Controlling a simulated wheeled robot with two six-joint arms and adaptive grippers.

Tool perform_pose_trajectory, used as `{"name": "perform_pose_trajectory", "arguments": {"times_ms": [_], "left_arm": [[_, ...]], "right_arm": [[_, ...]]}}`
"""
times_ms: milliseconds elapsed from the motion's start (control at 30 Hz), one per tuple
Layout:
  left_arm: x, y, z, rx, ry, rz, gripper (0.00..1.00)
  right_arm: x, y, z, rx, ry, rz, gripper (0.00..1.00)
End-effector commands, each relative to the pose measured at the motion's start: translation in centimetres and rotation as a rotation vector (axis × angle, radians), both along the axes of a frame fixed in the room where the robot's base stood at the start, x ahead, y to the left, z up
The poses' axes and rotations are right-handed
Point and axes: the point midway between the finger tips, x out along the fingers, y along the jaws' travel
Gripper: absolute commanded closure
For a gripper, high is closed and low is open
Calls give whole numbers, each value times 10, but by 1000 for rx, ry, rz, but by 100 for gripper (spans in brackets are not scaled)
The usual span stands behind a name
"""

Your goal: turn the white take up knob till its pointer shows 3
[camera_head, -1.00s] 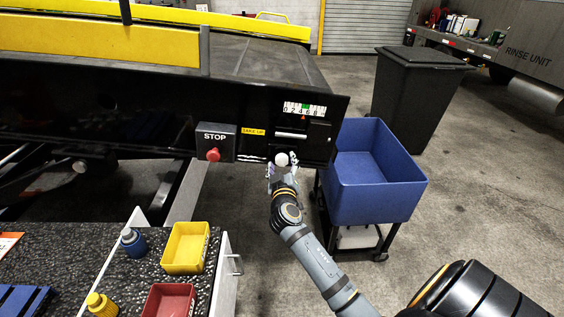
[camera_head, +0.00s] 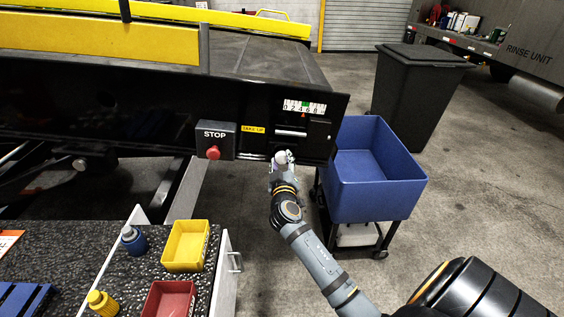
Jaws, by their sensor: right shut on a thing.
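The white take up knob (camera_head: 281,156) sits low on the black end panel of the belt loader, below a silver bar. My right gripper (camera_head: 283,161) is shut on the knob from below, and its fingers hide part of it. Above, a white number scale (camera_head: 304,107) carries a green mark. A small red pointer (camera_head: 303,116) stands under the scale near the 4; it is too small to read exactly. My left gripper is not in view.
A STOP box with a red button (camera_head: 213,153) is left of the knob. A blue bin on a cart (camera_head: 375,190) stands close right of my right arm. A bench (camera_head: 215,255) with yellow and red trays and bottles is at lower left.

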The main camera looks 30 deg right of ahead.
Motion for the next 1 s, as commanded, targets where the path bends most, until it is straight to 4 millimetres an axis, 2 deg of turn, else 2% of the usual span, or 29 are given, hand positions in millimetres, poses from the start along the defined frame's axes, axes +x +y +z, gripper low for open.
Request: {"name": "perform_pose_trajectory", "arguments": {"times_ms": [1000], "left_arm": [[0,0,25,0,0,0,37]], "right_arm": [[0,0,0,-711,438,1,91]]}}
